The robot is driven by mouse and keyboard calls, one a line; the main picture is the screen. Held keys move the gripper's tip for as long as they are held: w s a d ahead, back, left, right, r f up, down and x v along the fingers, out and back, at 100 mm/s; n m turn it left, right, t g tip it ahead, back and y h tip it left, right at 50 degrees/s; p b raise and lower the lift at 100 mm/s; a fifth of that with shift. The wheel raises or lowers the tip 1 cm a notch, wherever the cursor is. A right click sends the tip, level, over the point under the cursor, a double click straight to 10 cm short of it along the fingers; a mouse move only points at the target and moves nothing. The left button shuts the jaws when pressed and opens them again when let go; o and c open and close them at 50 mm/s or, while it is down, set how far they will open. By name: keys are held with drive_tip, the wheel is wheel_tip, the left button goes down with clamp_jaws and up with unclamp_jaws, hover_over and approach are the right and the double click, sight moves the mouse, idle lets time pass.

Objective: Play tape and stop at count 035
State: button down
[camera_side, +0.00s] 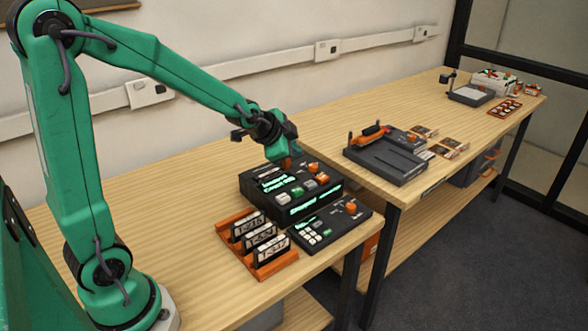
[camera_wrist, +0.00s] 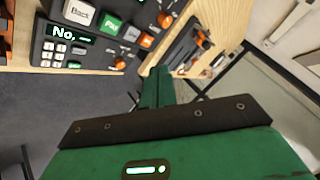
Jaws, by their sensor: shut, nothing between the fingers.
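The dark tape deck (camera_side: 257,203) stands on the near table with lit green text on its top and front. The top text seems to include a count line, but I cannot read the number surely. Its top has a white Back button (camera_wrist: 79,12), a green button (camera_wrist: 111,25), an orange-and-grey button (camera_wrist: 147,39) and an orange knob (camera_wrist: 165,19). My gripper (camera_side: 287,162) is shut and empty, over the rear of the deck. In the side view I cannot tell whether it touches the deck.
A keypad unit (camera_side: 331,222) with an orange knob sits in front of the deck. An orange rack (camera_side: 278,265) of labelled tapes stands beside it. A dark machine (camera_side: 385,160) and trays (camera_side: 504,108) occupy the farther tables. Left of the deck the tabletop is clear.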

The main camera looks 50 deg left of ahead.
sight(294, 192)
drive_tip(key=shift+f, duration=0.1)
drive_tip(key=shift+f, duration=4.3)
drive_tip(key=shift+f, duration=0.15)
drive_tip(key=shift+f, duration=0.3)
drive_tip(key=shift+f, duration=0.45)
drive_tip(key=shift+r, duration=0.15)
idle(0.5)
drive_tip(key=shift+r, duration=0.75)
drive_tip(key=shift+r, duration=2.5)
